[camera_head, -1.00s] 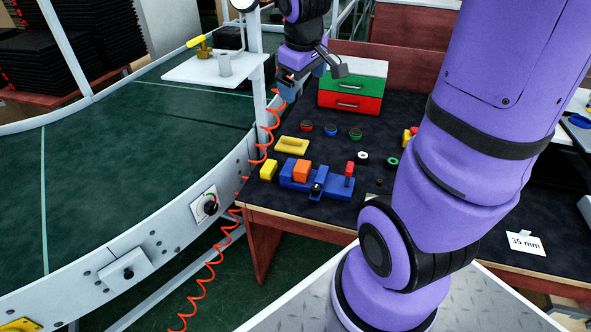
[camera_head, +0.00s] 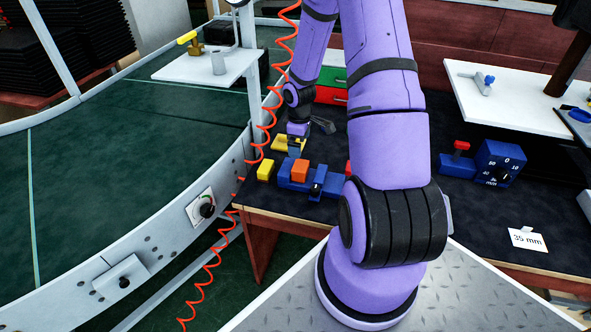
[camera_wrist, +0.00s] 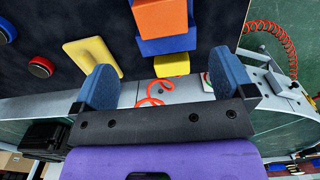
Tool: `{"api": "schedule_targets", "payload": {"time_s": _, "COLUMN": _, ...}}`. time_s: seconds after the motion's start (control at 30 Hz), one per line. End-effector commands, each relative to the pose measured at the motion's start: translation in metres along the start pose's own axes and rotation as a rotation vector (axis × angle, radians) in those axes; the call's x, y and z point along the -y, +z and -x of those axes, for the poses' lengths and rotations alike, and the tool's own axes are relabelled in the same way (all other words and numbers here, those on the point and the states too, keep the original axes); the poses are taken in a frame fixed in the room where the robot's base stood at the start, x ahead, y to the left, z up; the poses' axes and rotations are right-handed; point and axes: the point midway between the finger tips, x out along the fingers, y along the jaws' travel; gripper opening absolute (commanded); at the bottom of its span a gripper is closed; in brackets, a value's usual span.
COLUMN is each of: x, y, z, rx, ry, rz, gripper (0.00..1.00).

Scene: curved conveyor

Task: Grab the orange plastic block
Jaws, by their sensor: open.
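The orange plastic block (camera_head: 299,170) sits on the left part of a blue fixture (camera_head: 326,187) near the front left corner of the dark workbench. In the wrist view the orange block (camera_wrist: 161,18) shows at the top, beyond the fingertips, with the blue fixture under it. My gripper (camera_head: 297,143) hangs just behind the block and fixture in the head view. Its two blue fingers in the wrist view (camera_wrist: 165,85) are wide apart with nothing between them. The block is apart from the fingers.
A yellow block (camera_head: 265,170) stands left of the fixture, and a yellow plate (camera_wrist: 92,56) lies close by. A coiled orange hose (camera_head: 262,130) hangs along the conveyor (camera_head: 120,190). Green and red drawers (camera_head: 331,94) stand behind, partly hidden by my arm.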

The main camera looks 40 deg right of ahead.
Motion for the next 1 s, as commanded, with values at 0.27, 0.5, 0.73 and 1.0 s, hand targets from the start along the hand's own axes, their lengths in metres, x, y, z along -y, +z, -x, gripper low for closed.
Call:
{"api": "schedule_targets", "payload": {"time_s": 0.27, "x": 0.0, "y": 0.003, "z": -0.03, "rx": -0.003, "ry": -0.014, "rz": 0.011, "gripper": 1.0}}
{"api": "schedule_targets", "payload": {"time_s": 0.5, "x": 0.0, "y": 0.003, "z": -0.061, "rx": -0.003, "ry": -0.014, "rz": 0.012, "gripper": 1.0}}
{"api": "schedule_targets", "payload": {"time_s": 0.73, "x": 0.001, "y": 0.004, "z": -0.075, "rx": -0.003, "ry": -0.013, "rz": 0.011, "gripper": 1.0}}
{"api": "schedule_targets", "payload": {"time_s": 1.0, "x": 0.004, "y": 0.008, "z": -0.11, "rx": -0.003, "ry": -0.013, "rz": 0.01, "gripper": 1.0}}
